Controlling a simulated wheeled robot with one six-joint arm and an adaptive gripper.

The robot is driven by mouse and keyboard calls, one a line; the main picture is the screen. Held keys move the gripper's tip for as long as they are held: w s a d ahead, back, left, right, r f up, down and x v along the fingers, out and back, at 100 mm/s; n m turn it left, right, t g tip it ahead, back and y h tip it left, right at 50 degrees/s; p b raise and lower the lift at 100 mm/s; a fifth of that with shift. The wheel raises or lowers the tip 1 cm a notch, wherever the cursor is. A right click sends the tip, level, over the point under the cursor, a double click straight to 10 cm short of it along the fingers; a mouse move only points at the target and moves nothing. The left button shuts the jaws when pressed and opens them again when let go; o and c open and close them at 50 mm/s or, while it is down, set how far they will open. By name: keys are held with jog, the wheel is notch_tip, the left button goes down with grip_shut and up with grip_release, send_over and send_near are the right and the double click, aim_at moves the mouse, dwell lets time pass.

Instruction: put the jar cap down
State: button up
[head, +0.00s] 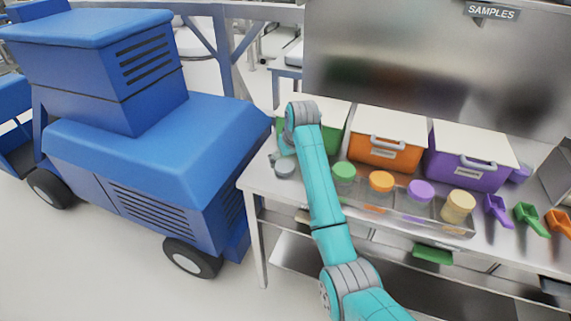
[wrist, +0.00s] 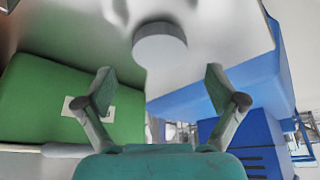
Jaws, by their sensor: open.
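A grey round piece, which looks like the jar cap (wrist: 160,45), lies on the bare metal tabletop in the wrist view. In the head view the grey cap (head: 285,170) is near the table's left end. My gripper (wrist: 158,80) is open, with its two fingertips apart and nothing between them. The cap shows beyond the fingertips, clear of both. In the head view my gripper (head: 281,150) is partly hidden behind my wrist, just above the cap.
A green bin (wrist: 50,100) stands close beside my gripper. Orange (head: 384,156) and purple (head: 462,171) bins stand further right. Several jars with coloured lids, including a green-lidded jar (head: 344,172), stand in front. A blue vehicle (head: 165,145) is left of the table.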

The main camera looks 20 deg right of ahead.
jog(key=v, duration=0.8)
jog(key=shift+r, duration=0.25)
